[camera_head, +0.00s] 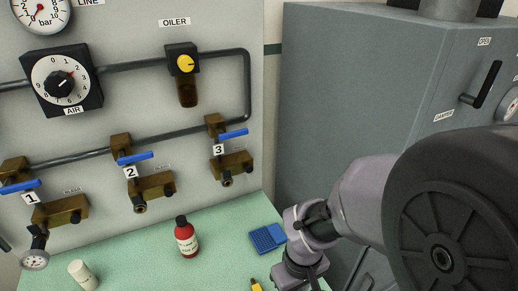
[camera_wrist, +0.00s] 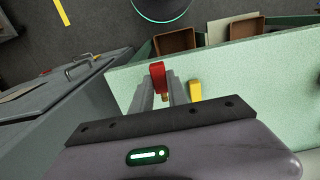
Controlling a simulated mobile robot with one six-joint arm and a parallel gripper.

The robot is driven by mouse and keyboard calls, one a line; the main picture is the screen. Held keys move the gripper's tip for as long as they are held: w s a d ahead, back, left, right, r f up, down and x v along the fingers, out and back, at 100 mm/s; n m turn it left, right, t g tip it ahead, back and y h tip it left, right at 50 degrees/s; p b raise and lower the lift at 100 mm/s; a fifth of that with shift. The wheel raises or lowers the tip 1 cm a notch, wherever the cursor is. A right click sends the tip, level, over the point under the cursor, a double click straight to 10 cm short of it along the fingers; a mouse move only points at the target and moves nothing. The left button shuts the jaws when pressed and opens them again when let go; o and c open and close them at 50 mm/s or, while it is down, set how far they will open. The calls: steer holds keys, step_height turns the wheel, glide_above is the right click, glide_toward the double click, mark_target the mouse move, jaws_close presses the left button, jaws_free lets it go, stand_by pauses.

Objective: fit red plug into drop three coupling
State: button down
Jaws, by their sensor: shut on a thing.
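The red plug (camera_wrist: 158,76) is between the fingers of my gripper (camera_wrist: 165,92) in the wrist view, with a brass end showing. My gripper is shut on it. In the head view my wrist shows at the lower right, but the fingertips and the plug do not show. The drop three coupling (camera_head: 227,181) is on the panel under the blue lever (camera_head: 234,134) and the label 3 (camera_head: 218,149). It faces out and down, with nothing in it that I can see. My wrist is to its lower right, apart from it.
A green bench (camera_head: 220,230) lies below the panel, with a red bottle (camera_head: 187,240), a blue pad (camera_head: 267,238) and a white bottle (camera_head: 82,275). A yellow thing (camera_wrist: 195,90) is beside my fingers. A grey cabinet (camera_head: 350,90) stands on the right. Brown bins (camera_wrist: 176,41) are beyond the bench.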

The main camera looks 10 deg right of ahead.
steer(key=w, duration=0.2)
steer(key=w+d+f+b, duration=0.1)
steer(key=w, duration=0.2)
steer(key=w+f, duration=0.1)
steer(key=w, duration=0.1)
steer(key=shift+w+d+b, duration=0.35)
steer(key=shift+w+b, duration=0.05)
step_height(320, 180, down, 3)
steer(key=shift+f+b, duration=0.1)
steer(key=shift+b, duration=0.65)
steer(key=shift+s+r, duration=0.1)
steer(key=shift+r, duration=0.2)
steer(key=shift+f, duration=0.3)
steer(key=c, duration=1.3)
jaws_free()
